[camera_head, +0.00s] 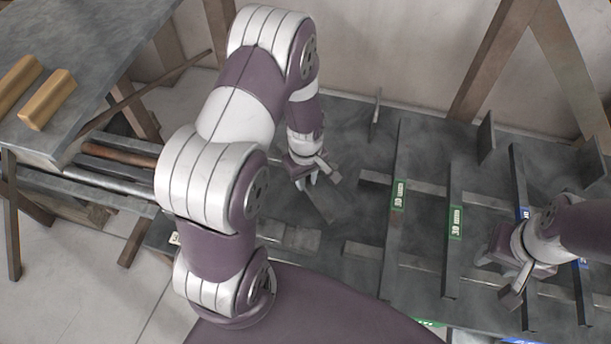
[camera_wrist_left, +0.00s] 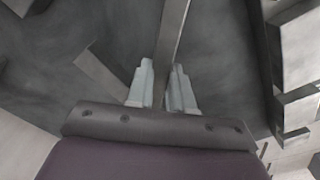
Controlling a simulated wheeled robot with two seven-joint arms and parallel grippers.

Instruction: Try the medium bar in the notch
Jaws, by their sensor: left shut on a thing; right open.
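A grey metal bar (camera_wrist_left: 172,35) stands between the fingers of my left gripper (camera_wrist_left: 160,90) in the left wrist view and runs away from them toward the top edge. My left gripper is shut on it. In the head view this gripper (camera_head: 316,178) is low over the dark worktable, left of the upright plates. A dark flat piece (camera_head: 328,207) shows just below it; I cannot tell if it is the held bar. My right gripper (camera_head: 514,286) is open at the right, close to the rails. I cannot make out which bar is medium or where the notch is.
Long upright plates (camera_head: 398,185) with green and blue labels stand on the worktable (camera_head: 305,215), with cross bars between them. A side table (camera_head: 85,40) at the left carries two wooden blocks (camera_head: 47,100). Rods (camera_head: 115,175) lie on a rack below it.

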